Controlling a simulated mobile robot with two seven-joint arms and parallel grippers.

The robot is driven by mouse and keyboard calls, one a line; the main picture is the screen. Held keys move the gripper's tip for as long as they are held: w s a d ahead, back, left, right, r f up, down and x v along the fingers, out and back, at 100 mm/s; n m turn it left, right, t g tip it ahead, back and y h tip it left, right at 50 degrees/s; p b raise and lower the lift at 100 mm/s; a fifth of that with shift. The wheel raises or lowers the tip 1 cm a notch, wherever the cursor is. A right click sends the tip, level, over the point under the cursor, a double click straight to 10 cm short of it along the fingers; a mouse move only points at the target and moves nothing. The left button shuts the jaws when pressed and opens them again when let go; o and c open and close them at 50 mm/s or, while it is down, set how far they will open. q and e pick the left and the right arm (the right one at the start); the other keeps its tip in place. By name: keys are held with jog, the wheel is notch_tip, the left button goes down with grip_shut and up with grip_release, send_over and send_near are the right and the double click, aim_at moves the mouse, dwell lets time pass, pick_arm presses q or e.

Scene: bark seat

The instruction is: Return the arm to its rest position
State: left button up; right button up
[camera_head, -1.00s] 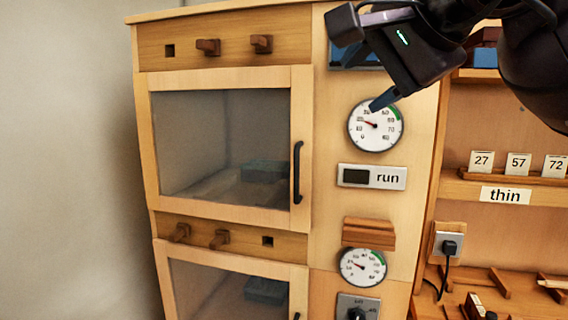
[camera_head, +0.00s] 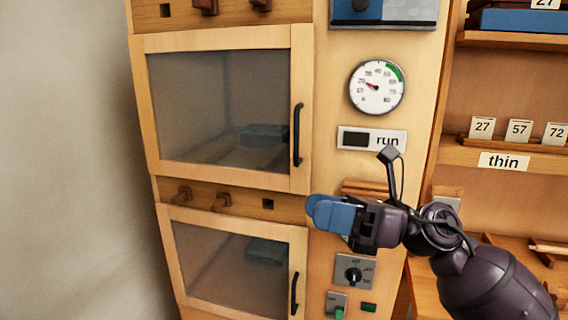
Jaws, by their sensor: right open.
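My right arm comes in from the lower right. Its right gripper (camera_head: 332,214) has blue fingertips pointing left and hangs in front of the cabinet, near the right edge of the lower glass door (camera_head: 230,265). The fingers overlap in this view, so the gap between them is hard to see. Nothing shows in its grip. It hides the lower gauge and part of a wooden block (camera_head: 366,186). My left gripper is not in view.
The upper glass door (camera_head: 222,110) and the lower one are shut, each with a black handle. A gauge (camera_head: 377,87) and a "run" panel (camera_head: 371,139) sit right of the upper door. A dial (camera_head: 353,273) is below. Shelves with number cards (camera_head: 519,130) stand at the right.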

jog(key=w+d+f+m+t+h, duration=0.1)
jog(key=d+f+m+t+h, duration=0.4)
jog(key=f+m, duration=0.45)
jog(key=d+f+m+t+h, duration=0.3)
jog(key=d+f+m+t, duration=0.4)
jog(key=m, duration=0.6)
jog(key=w+d+f+m+t+h, duration=0.15)
jog(key=f+m+t+h, duration=0.25)
jog(key=f+m+t, duration=0.5)
jog(key=s+d+f+m+g+h, duration=0.4)
jog(key=s+f+m, duration=0.4)
jog(key=f, duration=0.3)
jog(key=s+d+f+m+g+h, duration=0.4)
jog(key=s+f+m+g, duration=0.2)
jog(key=s+f+m, duration=0.3)
notch_tip(320, 180, down, 2)
jog(key=shift+s+d+f+h, duration=0.2)
jog(key=shift+s+h, duration=0.1)
jog(key=shift+s, duration=0.5)
